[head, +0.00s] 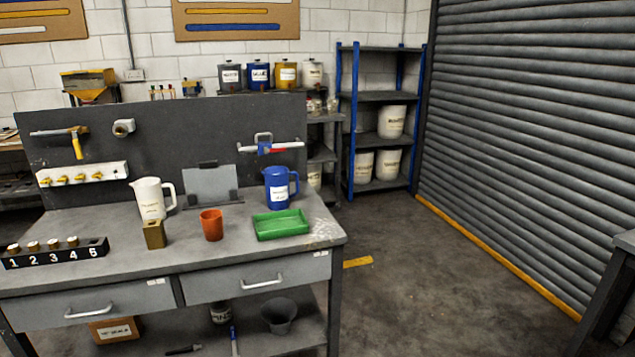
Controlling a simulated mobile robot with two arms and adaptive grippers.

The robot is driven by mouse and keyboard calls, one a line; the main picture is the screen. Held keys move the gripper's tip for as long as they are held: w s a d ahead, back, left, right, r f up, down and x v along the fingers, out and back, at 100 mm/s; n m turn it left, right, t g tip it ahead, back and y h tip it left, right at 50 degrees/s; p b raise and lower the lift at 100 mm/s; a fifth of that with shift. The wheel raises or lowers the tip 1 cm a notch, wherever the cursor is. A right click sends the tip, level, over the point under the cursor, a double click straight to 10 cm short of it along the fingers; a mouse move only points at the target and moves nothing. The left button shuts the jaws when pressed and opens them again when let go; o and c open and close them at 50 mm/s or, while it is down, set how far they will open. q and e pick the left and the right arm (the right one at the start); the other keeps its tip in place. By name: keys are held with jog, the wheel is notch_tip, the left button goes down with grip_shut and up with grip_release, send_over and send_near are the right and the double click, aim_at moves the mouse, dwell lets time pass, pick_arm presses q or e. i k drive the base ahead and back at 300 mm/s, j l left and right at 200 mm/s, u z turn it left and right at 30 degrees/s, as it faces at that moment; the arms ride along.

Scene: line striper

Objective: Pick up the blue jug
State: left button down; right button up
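The blue jug (278,188) stands upright on the right part of the grey workbench (185,236), near its back panel. It has a white label on its front and a handle on its right side. A white jug (149,199) stands upright further left on the same bench. Neither of my grippers shows in the head view, and nothing is touching the blue jug.
A green tray (281,224) lies just in front of the blue jug. An orange cup (211,225) and a brass-coloured block (154,235) stand to the left. A numbered rack (55,254) is at the left edge. Open floor (420,270) lies right of the bench.

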aim_at(278, 196)
jog(key=i+l, duration=0.15)
jog(key=i, duration=0.35)
jog(key=i+l, duration=0.1)
jog(key=i, duration=0.35)
jog(key=l+z, duration=0.05)
